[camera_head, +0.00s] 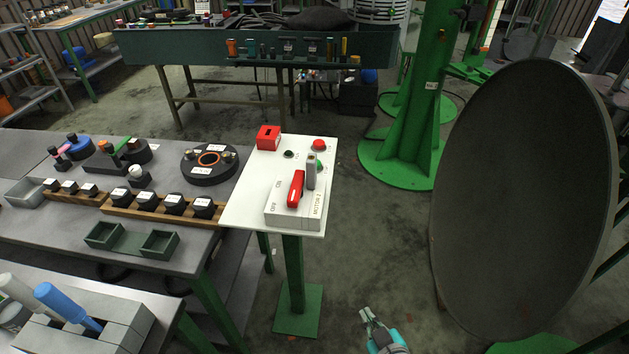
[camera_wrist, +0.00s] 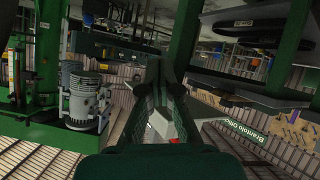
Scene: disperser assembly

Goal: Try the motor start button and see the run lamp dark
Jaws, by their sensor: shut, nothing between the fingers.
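A white control panel (camera_head: 246,212) stands on a green post in the head view. It bears a red stop-coloured button (camera_head: 319,144) and a green button (camera_head: 319,162), partly hidden behind a grey upright piece (camera_head: 311,173). A small round dark lamp-like fitting (camera_head: 289,154) sits left of them and looks unlit. A red handle (camera_head: 296,188) lies on a grey switch box (camera_head: 292,216) marked MOTOR 2, ON and OFF. My gripper (camera_head: 368,316) is shut and empty, low to the right of the post, apart from the panel. Its fingers (camera_wrist: 161,80) also show in the wrist view.
A red box (camera_head: 268,138) sits at the panel's back left corner. A grey bench (camera_head: 50,228) with racks and jars stands left. A large dark disc (camera_head: 525,200) stands right; a green column (camera_head: 425,110) stands behind. Open floor (camera_head: 375,240) lies between panel and disc.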

